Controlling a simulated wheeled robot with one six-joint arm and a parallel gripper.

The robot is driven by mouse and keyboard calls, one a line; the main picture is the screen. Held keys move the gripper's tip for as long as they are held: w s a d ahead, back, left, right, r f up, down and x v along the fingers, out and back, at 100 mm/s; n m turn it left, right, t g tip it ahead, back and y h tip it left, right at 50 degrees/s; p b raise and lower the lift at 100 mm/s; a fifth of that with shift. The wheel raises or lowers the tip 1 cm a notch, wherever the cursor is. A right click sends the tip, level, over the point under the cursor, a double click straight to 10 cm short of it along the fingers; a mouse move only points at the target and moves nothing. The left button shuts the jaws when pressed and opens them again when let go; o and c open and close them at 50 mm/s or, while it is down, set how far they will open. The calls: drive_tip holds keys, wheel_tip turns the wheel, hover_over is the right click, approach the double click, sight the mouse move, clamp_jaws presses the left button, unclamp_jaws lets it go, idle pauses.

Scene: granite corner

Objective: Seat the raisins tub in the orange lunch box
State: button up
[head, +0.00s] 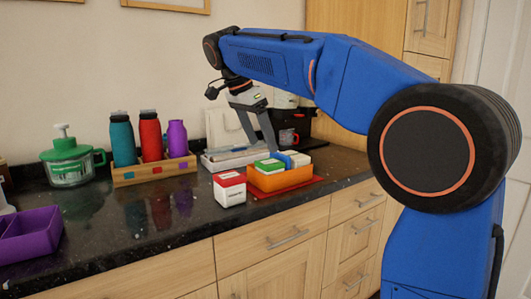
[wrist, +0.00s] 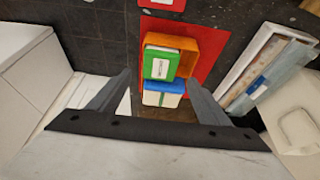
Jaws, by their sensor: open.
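The orange lunch box (head: 283,181) stands on a red mat on the dark counter; it also shows in the wrist view (wrist: 186,44). A green-lidded tub (wrist: 162,63) sits in it. A tub with blue and white faces (wrist: 163,93) is at the box's near end in the wrist view; I cannot tell whether it is fully down or tilted. A red-lidded white tub (head: 229,189) stands on the counter left of the box. The labels are too small to read, so I cannot tell which tub holds raisins. My gripper (head: 260,143) is open above the box's blue-and-white tub.
A wooden caddy (head: 155,172) with several bottles, a green pump jar (head: 71,163) and a purple box (head: 30,235) stand to the left. A grey tray (head: 233,157) is behind the lunch box, near a dark machine with a mug. The front counter is clear.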

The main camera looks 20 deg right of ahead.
drive_tip(key=shift+v, duration=2.7)
drive_tip(key=s+d+f+n+t+y, duration=0.1)
drive_tip(key=s+d+f+n, duration=0.35)
drive_tip(key=s+f, duration=0.2)
drive_tip(key=s+d+f+n+y, duration=0.1)
drive_tip(key=s+d+f+n, duration=0.2)
drive_tip(key=s+d+f, duration=0.4)
drive_tip(key=s+f+n+t+y, duration=0.2)
drive_tip(key=s+f+n, duration=0.5)
drive_tip(key=s+f, duration=1.1)
wheel_tip(320, 180, down, 4)
drive_tip(key=shift+d+f, duration=0.15)
drive_tip(key=shift+d, duration=0.15)
drive_tip(key=shift+s, duration=0.15)
